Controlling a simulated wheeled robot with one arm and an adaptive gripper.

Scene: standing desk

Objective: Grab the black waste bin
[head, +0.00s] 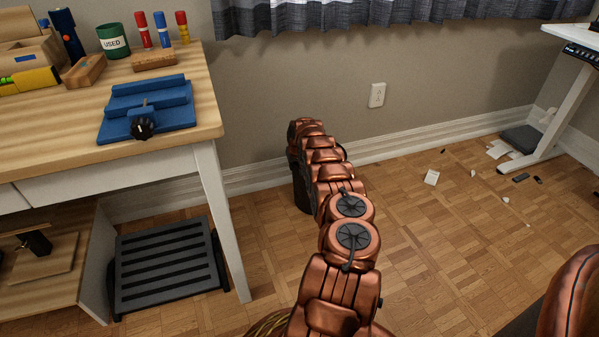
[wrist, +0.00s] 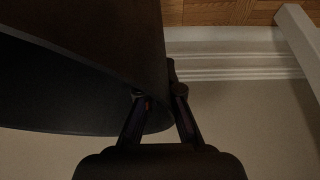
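The black waste bin (head: 302,190) stands on the floor by the wall in the head view, mostly hidden behind my copper-coloured arm. In the wrist view the bin (wrist: 90,35) fills the upper left as a large dark curved shape with its rim visible. My gripper (wrist: 158,92) is at the rim, with one finger inside the bin and the other along its outer side. The fingers lean in close on the bin's wall between them, and the inner fingertip is hidden. The fingers are hidden in the head view.
A wooden desk (head: 60,135) with tools stands at the left, with a black slatted footrest (head: 168,268) beneath it. A white standing-desk leg (head: 560,115) and scattered litter (head: 431,177) are at the right. The floor between is mostly open.

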